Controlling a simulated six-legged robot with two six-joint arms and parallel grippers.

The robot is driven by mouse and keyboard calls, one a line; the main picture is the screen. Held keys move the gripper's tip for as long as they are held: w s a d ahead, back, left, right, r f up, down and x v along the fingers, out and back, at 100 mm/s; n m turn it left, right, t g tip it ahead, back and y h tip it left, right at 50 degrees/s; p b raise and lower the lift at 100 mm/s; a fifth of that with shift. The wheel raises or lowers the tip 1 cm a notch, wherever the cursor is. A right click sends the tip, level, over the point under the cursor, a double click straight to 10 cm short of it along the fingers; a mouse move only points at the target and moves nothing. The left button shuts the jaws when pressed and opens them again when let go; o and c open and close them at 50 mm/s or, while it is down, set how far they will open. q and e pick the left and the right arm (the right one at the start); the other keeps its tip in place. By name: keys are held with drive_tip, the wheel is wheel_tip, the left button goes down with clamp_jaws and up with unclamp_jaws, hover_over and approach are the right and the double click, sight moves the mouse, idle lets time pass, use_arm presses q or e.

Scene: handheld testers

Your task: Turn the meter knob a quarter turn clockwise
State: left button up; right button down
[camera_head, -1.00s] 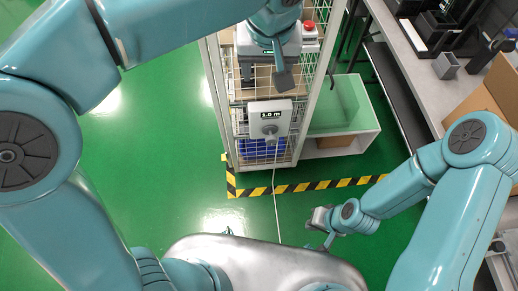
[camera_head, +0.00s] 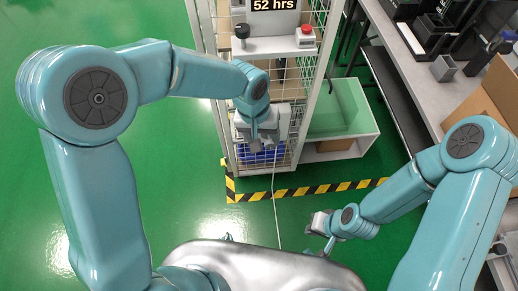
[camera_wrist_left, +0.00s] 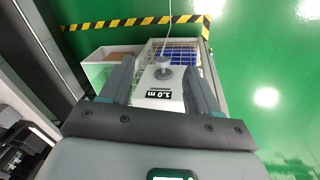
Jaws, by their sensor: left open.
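The meter (camera_wrist_left: 160,92) is a pale box with a "1.0 m" display, seen in the left wrist view. Its grey round knob (camera_wrist_left: 163,72) sits on the face beyond the display. My left gripper (camera_head: 262,146) is in front of the meter and hides most of it in the head view. In the left wrist view its two dark fingers are open, one on each side of the meter's face and knob. I cannot tell whether they touch it. My right gripper (camera_head: 318,224) is low at the right, away from the cage; its jaw opening is too small to judge.
Above the meter, a shelf on the wire cage (camera_head: 222,100) carries a "52 hrs" display (camera_head: 274,5), a black knob (camera_head: 242,31) and a red button (camera_head: 306,28). A blue crate (camera_head: 262,156) is behind the mesh. A green-sided box (camera_head: 345,105) stands right. Striped tape (camera_head: 310,187) marks the floor.

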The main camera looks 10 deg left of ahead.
use_arm(q)
drive_tip(key=shift+h, duration=0.4)
drive_tip(key=shift+s+a+f, duration=0.1)
drive_tip(key=shift+s+f, duration=0.15)
drive_tip(key=shift+f, duration=0.6)
drive_tip(key=shift+s+a+f, duration=0.15)
drive_tip(key=shift+s+f, duration=0.15)
drive_tip(key=shift+f, duration=0.55)
drive_tip(key=shift+s+a+f, duration=0.1)
drive_tip(key=shift+s+f, duration=0.15)
drive_tip(key=shift+f, duration=0.6)
drive_tip(key=shift+f, duration=0.1)
drive_tip(key=s+a+f+n, duration=0.1)
drive_tip(key=s+a+f, duration=0.1)
drive_tip(key=s+f, duration=0.5)
drive_tip(key=s+a+f+n+h, duration=0.1)
drive_tip(key=s+a+f, duration=0.2)
drive_tip(key=s+f, duration=0.5)
drive_tip(key=shift+a+f, duration=0.2)
drive_tip(key=shift+a, duration=0.05)
